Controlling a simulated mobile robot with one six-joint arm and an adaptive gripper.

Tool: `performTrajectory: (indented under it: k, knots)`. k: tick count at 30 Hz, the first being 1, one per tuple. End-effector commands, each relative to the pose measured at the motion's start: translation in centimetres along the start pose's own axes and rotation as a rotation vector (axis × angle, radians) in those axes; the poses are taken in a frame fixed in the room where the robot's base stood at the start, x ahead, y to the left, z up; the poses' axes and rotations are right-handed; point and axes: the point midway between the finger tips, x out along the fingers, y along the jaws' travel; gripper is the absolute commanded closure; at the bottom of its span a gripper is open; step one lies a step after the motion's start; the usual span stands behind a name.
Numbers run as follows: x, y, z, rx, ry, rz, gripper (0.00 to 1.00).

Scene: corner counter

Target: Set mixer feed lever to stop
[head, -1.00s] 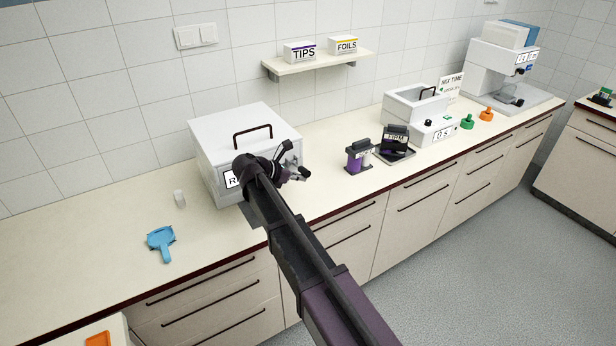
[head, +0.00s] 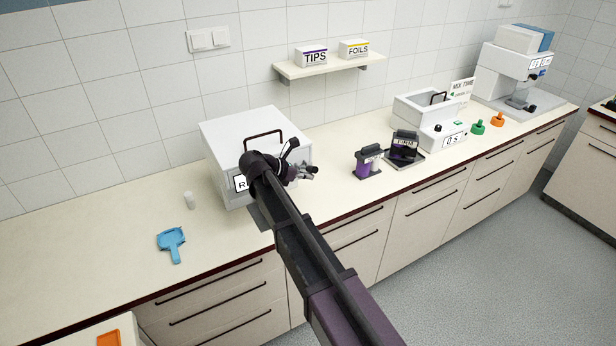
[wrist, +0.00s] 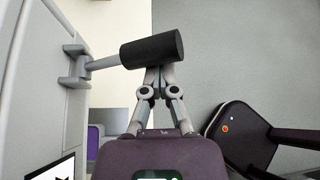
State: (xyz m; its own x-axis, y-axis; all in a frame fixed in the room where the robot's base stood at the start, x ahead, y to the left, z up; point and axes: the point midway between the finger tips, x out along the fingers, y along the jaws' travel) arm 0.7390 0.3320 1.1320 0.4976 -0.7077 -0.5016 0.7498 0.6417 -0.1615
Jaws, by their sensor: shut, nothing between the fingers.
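The lever is a grey rod with a thick black cylindrical grip (wrist: 152,48). In the wrist view it sticks out from a bracket (wrist: 74,66) on the side of a pale housing. My gripper (wrist: 157,76) is shut and empty, its fingertips drawn together right at the grip's underside. The tips are partly hidden by the grip, so I cannot tell whether they touch it. In the head view my gripper (head: 308,170) is at the right side of the white box (head: 234,131), which has a black top handle. A dark grip (head: 291,146) shows just above my gripper.
My arm hides part of the box's front label. Purple-and-grey holder (head: 369,162), black device on a tray (head: 404,147) and white unit with a display (head: 428,120) stand to the right. Left counter is mostly clear.

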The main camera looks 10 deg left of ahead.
Motion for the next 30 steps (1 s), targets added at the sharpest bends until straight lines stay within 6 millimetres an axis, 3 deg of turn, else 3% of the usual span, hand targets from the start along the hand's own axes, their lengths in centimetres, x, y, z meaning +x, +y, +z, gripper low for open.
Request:
performTrajectory:
  k: [11,28,30]
  knots:
    - [0.4,-0.1,-0.5,0.001,-0.001,0.000,1.00]
    - [1.7,-0.9,-3.6,0.000,0.000,0.000,1.00]
    - [0.4,-0.7,-3.1,-0.001,-0.001,0.002,1.00]
